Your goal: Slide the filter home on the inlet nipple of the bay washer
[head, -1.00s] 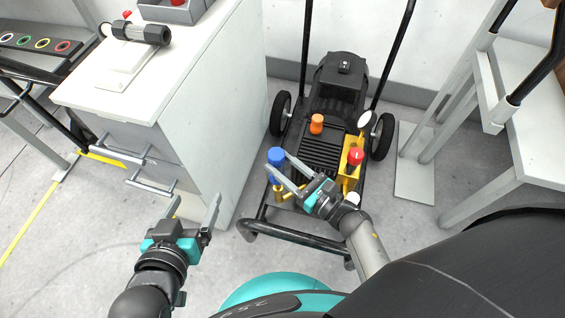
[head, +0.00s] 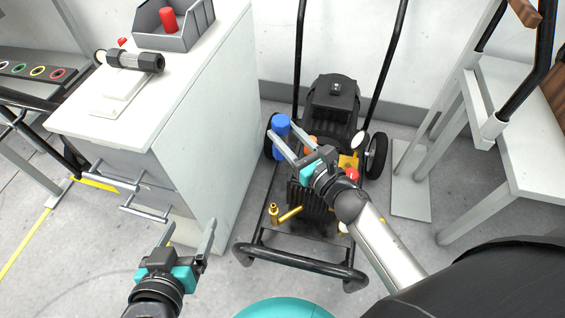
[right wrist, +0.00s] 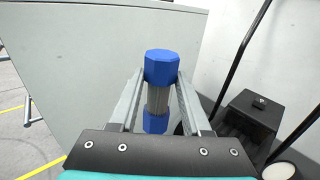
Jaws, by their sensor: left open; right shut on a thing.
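The filter (head: 281,124) has blue ends and a grey middle. My right gripper (head: 281,131) is shut on it. In the right wrist view the filter (right wrist: 158,97) stands roughly upright between the fingers, its lower end partly hidden. The bay washer (head: 330,105) is a black wheeled machine with a looped front bar. A brass upright, which looks like the inlet nipple (head: 274,211), stands bare at its front left, joined to a brass pipe. The filter appears clear of it. My left gripper (head: 190,230) is open and empty before the cabinet. My right arm hides part of the washer.
A white cabinet (head: 195,120) stands left of the washer. A white frame (head: 470,120) stands at right. Washer handle bars rise behind.

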